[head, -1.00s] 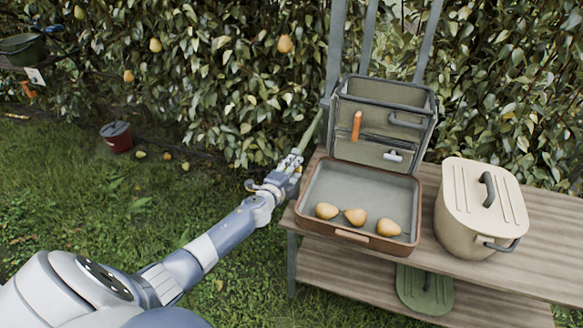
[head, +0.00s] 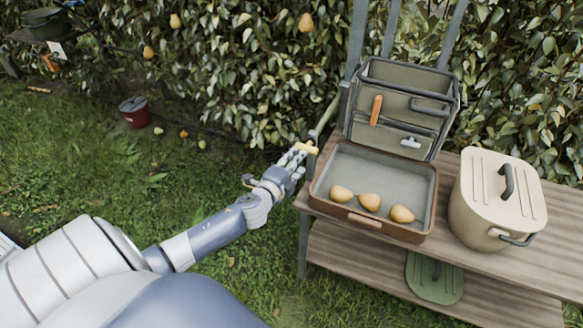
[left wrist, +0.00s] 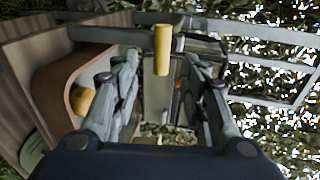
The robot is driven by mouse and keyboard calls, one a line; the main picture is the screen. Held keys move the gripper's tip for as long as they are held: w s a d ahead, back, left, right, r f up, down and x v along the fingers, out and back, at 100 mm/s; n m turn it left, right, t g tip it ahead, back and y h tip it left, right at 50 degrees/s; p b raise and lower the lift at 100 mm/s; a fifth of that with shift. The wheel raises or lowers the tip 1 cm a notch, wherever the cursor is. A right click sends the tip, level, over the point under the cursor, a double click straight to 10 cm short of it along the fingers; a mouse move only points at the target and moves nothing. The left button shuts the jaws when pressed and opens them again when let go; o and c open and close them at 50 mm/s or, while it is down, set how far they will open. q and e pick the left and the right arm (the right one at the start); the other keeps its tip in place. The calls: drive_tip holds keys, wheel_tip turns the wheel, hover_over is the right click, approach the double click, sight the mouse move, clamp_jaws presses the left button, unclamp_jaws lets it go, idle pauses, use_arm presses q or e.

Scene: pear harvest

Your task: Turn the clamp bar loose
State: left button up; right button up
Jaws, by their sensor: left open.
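A short yellow bar (head: 307,148), which looks like the clamp bar, sits by the bench's back left corner, at the foot of a slanted green pole (head: 326,115). In the left wrist view the yellow bar (left wrist: 162,48) stands upright, ahead of and between the fingertips. A greenish rod (left wrist: 98,35) runs sideways to its left. My left gripper (head: 298,156) is open at the bar, its fingers (left wrist: 160,68) on either side with visible gaps. Contact cannot be told. My right gripper is not in view.
The open brown case (head: 324,203) holds three pears, close right of my gripper. A cream lidded pot (head: 477,215) stands on the wooden bench (head: 555,225). Metal uprights (head: 357,35) and a leafy hedge are behind. Grass left of the bench is open, with a red bucket (head: 135,118) farther back.

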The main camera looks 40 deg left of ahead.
use_arm(q)
drive_tip(key=shift+v, duration=1.35)
drive_tip(key=s+d+f+n+g, duration=0.1)
drive_tip(key=s+f+n+g, duration=0.15)
drive_tip(key=s+f, duration=0.6)
drive_tip(key=s+d+f+n+g, duration=0.1)
drive_tip(key=s+f+n+g, duration=0.2)
drive_tip(key=f, duration=1)
drive_tip(key=s+d+f+n+g, duration=0.1)
drive_tip(key=s+f+n+g, duration=0.15)
drive_tip(key=s+f, duration=0.65)
drive_tip(key=s+d+f+n+g+h, duration=0.1)
drive_tip(key=s+d+f, duration=0.3)
drive_tip(key=s, duration=0.5)
drive_tip(key=s+d+f+n+g+h, duration=0.1)
drive_tip(key=s+d+f+n+g, duration=0.1)
drive_tip(key=s+d+f, duration=0.3)
drive_tip(key=s+d+f+n+g+h, duration=0.1)
drive_tip(key=s+d+f+n+g, duration=0.1)
drive_tip(key=s+f, duration=0.6)
drive_tip(key=s+d+g, duration=0.1)
drive_tip(key=s+d, duration=0.1)
drive_tip(key=s, duration=0.3)
drive_tip(key=shift+s+d+f+n+g, duration=0.3)
drive_tip(key=shift+s+d+f, duration=0.05)
drive_tip(key=shift+d+f, duration=0.05)
